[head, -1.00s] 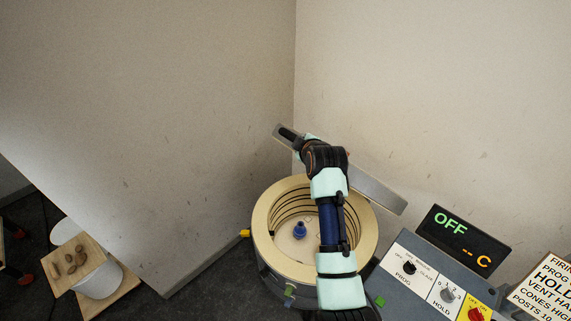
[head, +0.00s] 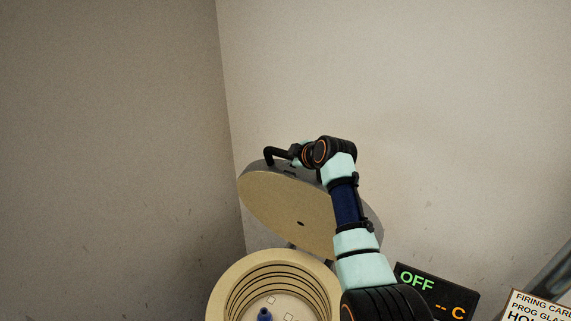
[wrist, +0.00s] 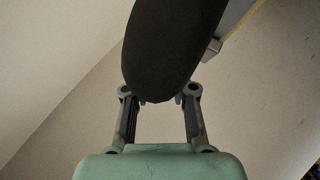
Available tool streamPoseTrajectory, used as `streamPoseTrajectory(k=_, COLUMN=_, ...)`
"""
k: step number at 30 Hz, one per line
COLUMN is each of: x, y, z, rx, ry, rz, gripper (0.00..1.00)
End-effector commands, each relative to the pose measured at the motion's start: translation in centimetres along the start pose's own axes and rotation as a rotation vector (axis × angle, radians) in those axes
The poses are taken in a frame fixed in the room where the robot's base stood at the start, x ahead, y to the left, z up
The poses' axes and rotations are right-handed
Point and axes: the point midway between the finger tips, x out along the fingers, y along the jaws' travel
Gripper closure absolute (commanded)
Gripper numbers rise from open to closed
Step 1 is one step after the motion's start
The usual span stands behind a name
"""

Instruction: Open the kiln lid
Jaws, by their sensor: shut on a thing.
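The kiln lid (head: 280,203) stands raised and tilted above the back of the kiln. Its pale underside with a small dark hole faces the head camera. The kiln (head: 222,284) below is uncovered, its round grooved inside in view. The lid's black handle (head: 270,156) sticks up at the lid's upper left edge. My gripper (head: 294,152) is at this handle. In the wrist view the dark handle (wrist: 172,45) fills the space between the fingers of my gripper, which is shut on it. My arm hides the right part of the lid.
A blue post (head: 264,314) stands inside the kiln. A display (head: 437,291) at the lower right reads OFF, with a firing card (head: 535,305) beside it. Walls stand behind and to the left of the lid.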

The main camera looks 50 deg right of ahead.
Motion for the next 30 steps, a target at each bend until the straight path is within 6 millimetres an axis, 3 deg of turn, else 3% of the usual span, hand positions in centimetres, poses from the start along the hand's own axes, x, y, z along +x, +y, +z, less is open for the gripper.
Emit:
streamPoseTrajectory(k=17, x=-0.19, y=0.76, z=0.05, rx=-0.001, ry=0.003, rz=0.004, gripper=1.00)
streamPoseTrajectory(k=18, x=-0.19, y=0.76, z=0.04, rx=-0.001, ry=0.003, rz=0.004, gripper=0.73)
streamPoseTrajectory(k=22, x=-0.18, y=0.73, z=0.08, rx=-0.001, ry=0.002, rz=0.003, gripper=0.51)
streamPoseTrajectory(k=30, x=-0.14, y=0.65, z=0.18, rx=0.000, ry=0.001, rz=0.001, gripper=0.48)
